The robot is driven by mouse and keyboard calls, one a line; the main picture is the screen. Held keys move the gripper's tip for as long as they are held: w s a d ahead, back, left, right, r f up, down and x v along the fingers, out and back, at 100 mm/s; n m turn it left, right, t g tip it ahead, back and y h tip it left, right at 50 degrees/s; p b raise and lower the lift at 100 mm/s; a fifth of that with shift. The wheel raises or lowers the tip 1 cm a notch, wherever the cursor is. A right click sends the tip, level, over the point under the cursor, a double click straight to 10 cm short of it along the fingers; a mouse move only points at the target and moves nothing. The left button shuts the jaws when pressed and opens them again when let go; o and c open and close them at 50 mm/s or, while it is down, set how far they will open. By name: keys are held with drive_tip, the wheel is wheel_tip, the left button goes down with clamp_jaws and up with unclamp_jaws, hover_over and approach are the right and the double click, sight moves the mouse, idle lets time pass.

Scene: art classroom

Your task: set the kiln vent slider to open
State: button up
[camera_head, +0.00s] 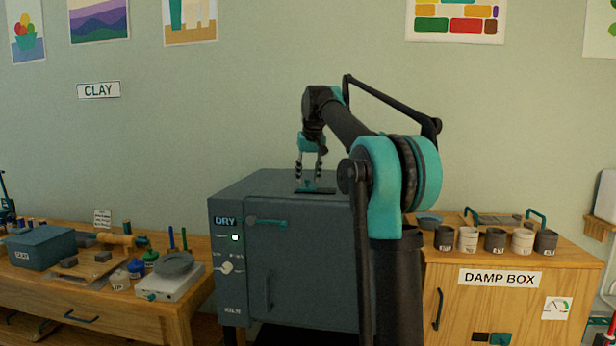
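The kiln (300,270) is a dark grey box with a "DRY" label, a lit green lamp, a dial and a "KILN" label on its front. The vent slider (311,187) is a small teal knob on a dark track (328,191) on the kiln's top. My gripper (309,176) points down right over the knob. Its two fingers are apart, with a gap between them. I cannot tell whether the fingertips touch the knob. My arm hides part of the kiln's right side. Any markings by the track are too small to read.
A wooden table with clay tools, a blue-grey box (41,249) and a small wheel (174,265) stands left. The wooden damp box (500,302) stands right, with several cups on it.

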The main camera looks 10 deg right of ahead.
drive_tip(key=shift+c, duration=0.6)
clamp_jaws()
drive_tip(key=d, duration=0.2)
drive_tip(key=s+d, duration=0.1)
drive_tip(key=d, duration=0.1)
drive_tip(key=s+d, duration=0.1)
drive_tip(key=d, duration=0.1)
drive_tip(key=shift+o, duration=0.6)
unclamp_jaws()
drive_tip(key=shift+d, duration=0.1)
drive_tip(key=v, duration=1.2)
